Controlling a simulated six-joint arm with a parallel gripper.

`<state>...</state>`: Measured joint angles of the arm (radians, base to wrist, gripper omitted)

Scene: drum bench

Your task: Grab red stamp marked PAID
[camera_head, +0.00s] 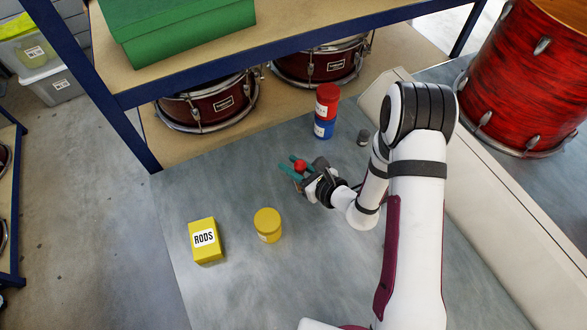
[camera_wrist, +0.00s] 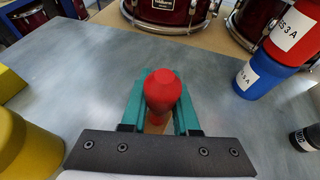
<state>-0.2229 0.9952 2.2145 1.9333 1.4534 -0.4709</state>
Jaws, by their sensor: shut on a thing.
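My gripper (camera_head: 291,171) is over the grey bench, its teal fingers closed around a red stamp (camera_head: 300,165). In the wrist view the red stamp (camera_wrist: 162,90) stands between the two teal fingers of my gripper (camera_wrist: 160,100), its rounded knob toward the camera. Its lower part is mostly hidden by the fingers and the dark gripper plate. No PAID marking shows in either view. I cannot tell whether the stamp touches the bench.
A red can (camera_head: 327,100) stands on a blue can (camera_head: 324,129) behind my gripper. A small dark cylinder (camera_head: 363,137) is to their right. A yellow jar (camera_head: 267,224) and a yellow RODS box (camera_head: 205,241) stand in front-left. The bench (camera_head: 240,290) is bare at front.

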